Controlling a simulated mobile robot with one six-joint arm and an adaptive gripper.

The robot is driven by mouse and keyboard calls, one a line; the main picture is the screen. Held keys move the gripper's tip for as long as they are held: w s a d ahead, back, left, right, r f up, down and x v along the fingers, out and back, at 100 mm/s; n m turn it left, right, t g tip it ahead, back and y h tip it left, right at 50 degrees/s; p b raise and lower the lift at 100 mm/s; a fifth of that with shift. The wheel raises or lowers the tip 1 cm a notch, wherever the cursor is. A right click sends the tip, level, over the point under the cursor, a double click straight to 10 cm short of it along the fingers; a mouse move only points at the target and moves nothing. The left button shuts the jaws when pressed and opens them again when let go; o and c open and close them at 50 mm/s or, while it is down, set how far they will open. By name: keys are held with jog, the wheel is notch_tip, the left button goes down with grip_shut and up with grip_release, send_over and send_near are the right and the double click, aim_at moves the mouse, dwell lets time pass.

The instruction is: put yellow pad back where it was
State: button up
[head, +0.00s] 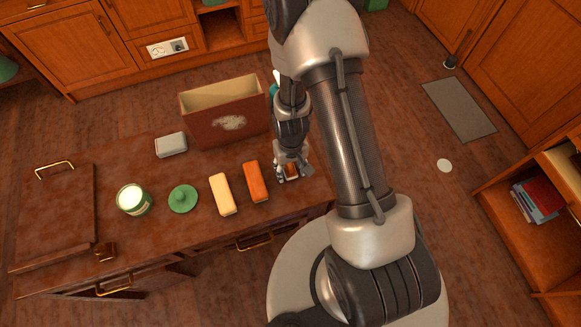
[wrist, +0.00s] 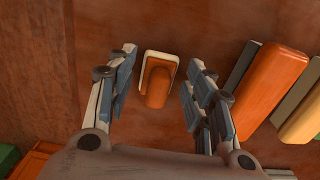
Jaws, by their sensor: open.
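The yellow pad (head: 222,194) lies on the brown counter, left of a similar orange pad (head: 256,181). In the wrist view the yellow pad (wrist: 306,124) is cut off at the right edge, beyond the orange pad (wrist: 278,78); both show a grey side. My gripper (head: 290,175) is low over the counter, right of both pads. It is open, and in the wrist view its fingers (wrist: 158,95) stand either side of a small orange piece on a white base (wrist: 158,80). I cannot tell whether they touch it. The yellow pad is apart from my gripper.
A brown open box (head: 225,122) stands behind the pads, with a grey block (head: 171,145) to its left. A green open tin (head: 133,199) and a green lid (head: 183,198) lie left of the yellow pad. A brown hatch with a handle (head: 55,212) is at the left end.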

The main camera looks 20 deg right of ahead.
notch_tip(320, 180, up, 13)
jog(key=p, duration=0.4)
notch_tip(320, 180, up, 9)
jog(key=t, duration=0.1)
send_over(291, 167)
jog(key=s+r+t, duration=0.1)
jog(key=s+r, duration=0.6)
jog(key=r, duration=0.3)
jog(key=s+r+t, duration=0.2)
jog(key=s+r, duration=0.5)
jog(key=r, duration=0.4)
jog(key=shift+s+r+t, duration=0.2)
jog(key=shift+s+t, duration=0.1)
jog(key=shift+s, duration=0.05)
